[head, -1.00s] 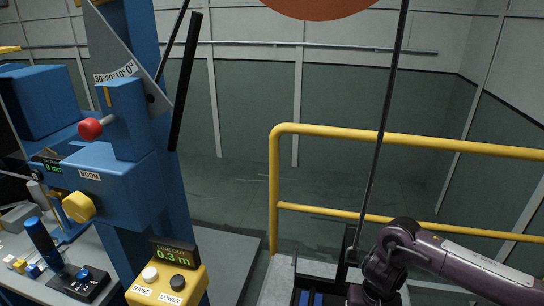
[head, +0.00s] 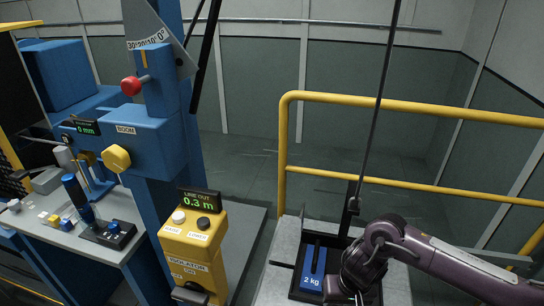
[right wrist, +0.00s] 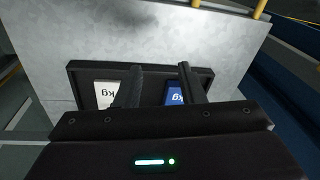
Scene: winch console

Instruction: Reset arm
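My right arm comes in from the right in the head view, bent down over a black tray (head: 283,264) with a blue weight marked 2 kg (head: 313,268). My right gripper (right wrist: 160,78) shows in the right wrist view with its two dark fingers apart and nothing visible between them. Beyond the fingers are the tray (right wrist: 80,70), a white weight (right wrist: 106,93) and the blue weight (right wrist: 173,94), partly hidden by the right finger. In the head view the forearm hides part of the tray. My left gripper is not in view.
A dark line (head: 378,110) hangs close behind my right arm, with a fitting (head: 353,204) at its lower end. A yellow railing (head: 400,105) runs behind. The blue winch post (head: 160,220) and yellow control box (head: 190,250), reading 0.3 m line out, stand left.

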